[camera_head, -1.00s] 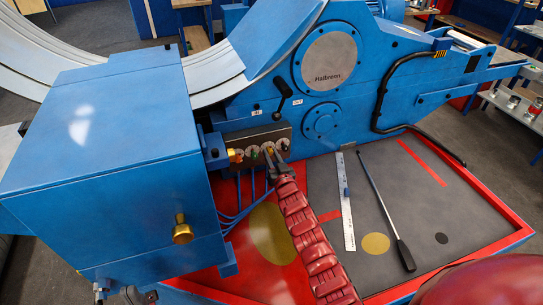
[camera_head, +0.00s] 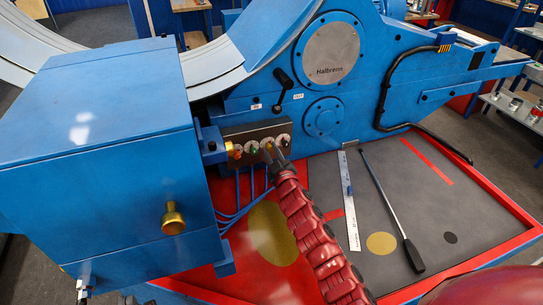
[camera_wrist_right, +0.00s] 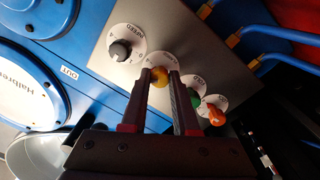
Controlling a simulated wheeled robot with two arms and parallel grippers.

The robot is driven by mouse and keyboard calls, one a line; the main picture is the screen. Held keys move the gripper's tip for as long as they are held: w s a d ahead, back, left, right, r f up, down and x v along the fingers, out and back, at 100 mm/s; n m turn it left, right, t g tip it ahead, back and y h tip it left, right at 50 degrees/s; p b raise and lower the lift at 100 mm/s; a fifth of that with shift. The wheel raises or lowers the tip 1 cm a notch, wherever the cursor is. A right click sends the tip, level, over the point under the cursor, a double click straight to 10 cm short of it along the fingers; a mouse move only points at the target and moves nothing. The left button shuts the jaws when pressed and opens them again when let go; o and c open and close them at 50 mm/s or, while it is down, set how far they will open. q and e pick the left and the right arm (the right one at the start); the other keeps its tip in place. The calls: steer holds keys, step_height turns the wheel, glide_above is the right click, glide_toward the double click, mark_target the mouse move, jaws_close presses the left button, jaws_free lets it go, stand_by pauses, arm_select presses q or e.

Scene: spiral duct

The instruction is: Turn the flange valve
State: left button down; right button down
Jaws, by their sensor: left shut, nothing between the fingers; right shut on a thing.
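A metal valve panel (camera_head: 240,136) on the blue machine carries a row of small knobs on round dials. The right wrist view shows a black knob (camera_wrist_right: 120,50), a yellow knob (camera_wrist_right: 159,77), a green knob (camera_wrist_right: 195,98) and an orange knob (camera_wrist_right: 216,116). In the head view my right gripper (camera_head: 273,152) is at the panel. My left gripper is not visible.
A blue cabinet (camera_head: 105,140) with a brass knob (camera_head: 173,220) stands close left of the panel. A black lever (camera_head: 283,88) sticks out above it. A ruler (camera_head: 349,200) and a black-handled rod (camera_head: 392,210) lie on the red-rimmed tray (camera_head: 505,246). Blue hoses (camera_head: 238,195) hang below the panel.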

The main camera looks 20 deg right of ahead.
steer(key=n, duration=0.2)
steer(key=n+b, duration=0.1)
steer(key=n, duration=0.1)
steer(key=shift+f+n, duration=0.2)
steer(key=shift+n, duration=0.2)
steer(key=n+b, duration=0.1)
steer(key=n, duration=0.4)
steer(key=shift+r+y, duration=0.1)
steer(key=shift+y, duration=0.2)
steer(key=c, duration=0.7)
jaws_free()
steer(key=shift+s+d+b, duration=0.1)
steer(key=shift+s+b, duration=0.2)
steer(key=shift+s, duration=0.2)
steer(key=shift+s+d+f+b, duration=0.15)
steer(key=shift+s+b, duration=0.25)
steer(key=shift+s, duration=3.75)
steer(key=shift+s+d+f+b, duration=0.1)
steer(key=shift+s+b, duration=0.3)
steer(key=shift+s, duration=3.7)
